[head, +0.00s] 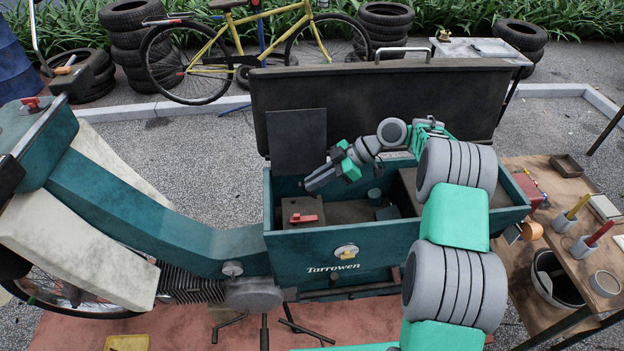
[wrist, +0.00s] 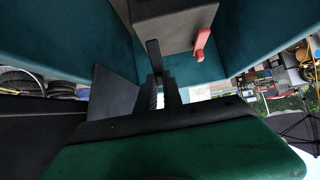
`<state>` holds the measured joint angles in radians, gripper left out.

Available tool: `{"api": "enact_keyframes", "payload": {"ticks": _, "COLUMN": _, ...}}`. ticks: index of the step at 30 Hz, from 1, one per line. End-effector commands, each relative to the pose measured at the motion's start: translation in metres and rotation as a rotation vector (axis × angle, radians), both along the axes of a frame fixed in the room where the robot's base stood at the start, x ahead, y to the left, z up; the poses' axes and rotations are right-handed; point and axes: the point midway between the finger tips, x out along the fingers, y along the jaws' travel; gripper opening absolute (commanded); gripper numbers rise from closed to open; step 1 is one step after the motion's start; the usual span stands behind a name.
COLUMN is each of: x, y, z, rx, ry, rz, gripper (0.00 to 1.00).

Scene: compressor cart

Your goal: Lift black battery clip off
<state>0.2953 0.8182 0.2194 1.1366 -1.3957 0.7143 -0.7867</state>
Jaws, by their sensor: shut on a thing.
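The battery (head: 302,206) is a grey-brown block inside the open teal box at its left end. It also shows in the wrist view (wrist: 178,28). A red clip (head: 303,218) sits on it, also seen in the wrist view (wrist: 202,44). My gripper (head: 312,184) is over the battery's far side, below the raised lid. In the wrist view my gripper (wrist: 163,88) is shut on the black battery clip (wrist: 153,56), a dark upright piece at its fingertips. I cannot tell whether the clip still touches the battery. In the head view the clip blends with the dark fingers.
The teal box's walls (head: 385,237) surround the gripper closely. The black lid (head: 400,100) stands open behind it, and a dark flat panel (head: 297,140) rises by the battery. A wooden bench (head: 560,215) with tools and cups stands at the right.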

Motion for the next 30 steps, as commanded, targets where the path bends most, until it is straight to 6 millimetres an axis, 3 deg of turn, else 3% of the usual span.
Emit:
{"api": "enact_keyframes", "payload": {"ticks": 14, "x": -0.0003, "y": -0.0016, "z": -0.0013, "rx": 0.017, "ry": 0.004, "rz": 0.0, "gripper": 0.0}}
{"api": "enact_keyframes", "payload": {"ticks": 15, "x": -0.0003, "y": -0.0015, "z": -0.0014, "rx": 0.017, "ry": 0.004, "rz": 0.0, "gripper": 0.11}}
{"api": "enact_keyframes", "payload": {"ticks": 23, "x": 0.0, "y": -0.0017, "z": -0.0008, "rx": 0.017, "ry": 0.002, "rz": -0.001, "gripper": 0.33}}
{"api": "enact_keyframes", "payload": {"ticks": 30, "x": 0.0002, "y": -0.0021, "z": -0.0004, "rx": 0.016, "ry": 0.001, "rz": -0.001, "gripper": 0.33}}
